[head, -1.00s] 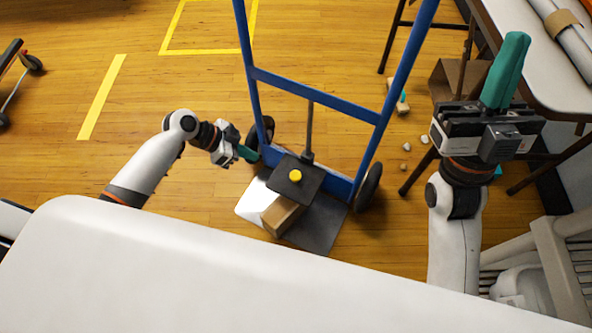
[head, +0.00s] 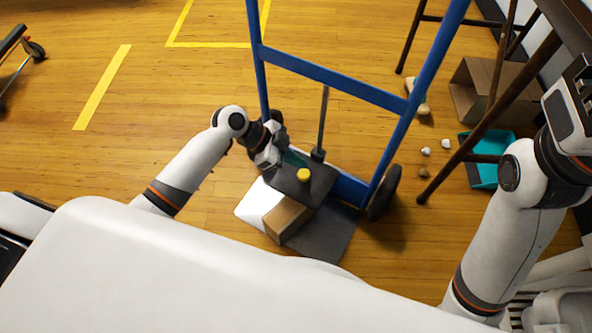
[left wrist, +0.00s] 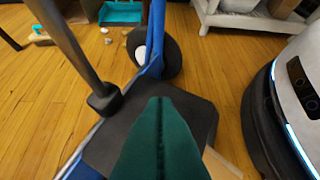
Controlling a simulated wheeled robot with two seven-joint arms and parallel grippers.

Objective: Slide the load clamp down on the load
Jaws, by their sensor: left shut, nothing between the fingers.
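The load clamp (head: 318,184) is a dark flat plate with a yellow knob (head: 303,175), beside the dark upright rod (head: 322,122) of the blue hand truck (head: 335,82). The load, a brown box (head: 285,222), sits on the toe plate (head: 338,236), partly under the clamp. I cannot tell whether they touch. My left gripper (head: 293,157) is shut and empty at the clamp's back left edge. In the left wrist view its teal fingers (left wrist: 160,135) lie together over the clamp plate (left wrist: 195,115) and hide the knob. My right gripper (head: 577,105) is cut off at the right edge, fingers unseen.
A dark trestle leg (head: 490,115), a teal dustpan (head: 483,172), small scraps (head: 426,151) and an open cardboard box (head: 480,85) are right of the truck.

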